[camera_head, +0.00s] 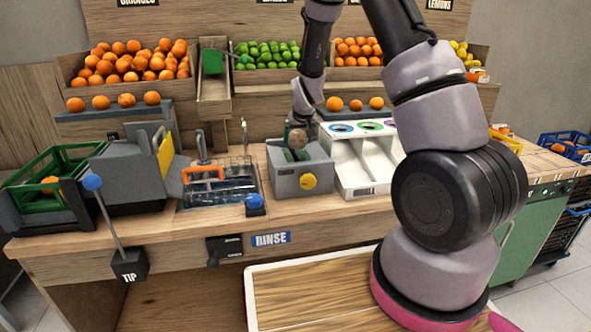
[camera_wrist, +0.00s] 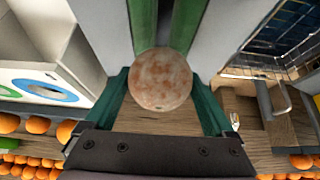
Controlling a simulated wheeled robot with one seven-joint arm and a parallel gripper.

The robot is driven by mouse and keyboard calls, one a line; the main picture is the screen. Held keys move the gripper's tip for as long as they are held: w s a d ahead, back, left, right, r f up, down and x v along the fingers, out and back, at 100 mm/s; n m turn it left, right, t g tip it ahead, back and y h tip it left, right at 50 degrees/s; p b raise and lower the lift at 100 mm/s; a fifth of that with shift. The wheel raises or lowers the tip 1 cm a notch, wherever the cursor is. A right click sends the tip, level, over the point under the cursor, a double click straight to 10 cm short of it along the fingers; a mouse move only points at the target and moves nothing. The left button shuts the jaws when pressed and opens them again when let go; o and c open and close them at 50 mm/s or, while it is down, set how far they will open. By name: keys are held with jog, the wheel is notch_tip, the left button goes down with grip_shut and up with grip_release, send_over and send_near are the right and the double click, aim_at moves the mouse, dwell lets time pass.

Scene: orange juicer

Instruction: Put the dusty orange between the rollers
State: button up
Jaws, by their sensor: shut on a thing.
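The dusty orange (camera_wrist: 160,80), brownish with pale patches, is held between the teal fingers of my gripper (camera_wrist: 160,92). In the head view the dusty orange (camera_head: 297,138) is just above the open top of the grey roller box (camera_head: 300,180), which has a yellow knob. In the wrist view two green rollers (camera_wrist: 143,22) lie side by side with a narrow dark gap. The orange overlaps their near ends in that view. I cannot tell whether it touches them. In the head view my gripper (camera_head: 298,135) is small and partly hidden by the wrist and orange.
A rinse basin (camera_head: 220,185) with an orange handle stands left of the roller box. A white bin with coloured rings (camera_head: 362,160) stands close on its right. Behind, several oranges sit on a grey ledge (camera_head: 350,113). A lever marked TIP (camera_head: 128,264) is at the front left.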

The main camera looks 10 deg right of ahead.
jog(key=shift+w+f, duration=0.15)
jog(key=shift+f, duration=0.7)
jog(key=shift+w+f, duration=0.15)
jog(key=shift+f, duration=0.65)
jog(key=o, duration=1.2)
jog(key=shift+o, duration=0.2)
jog(key=v, duration=1)
jog(key=shift+s+r, duration=0.25)
jog(key=shift+r, duration=0.1)
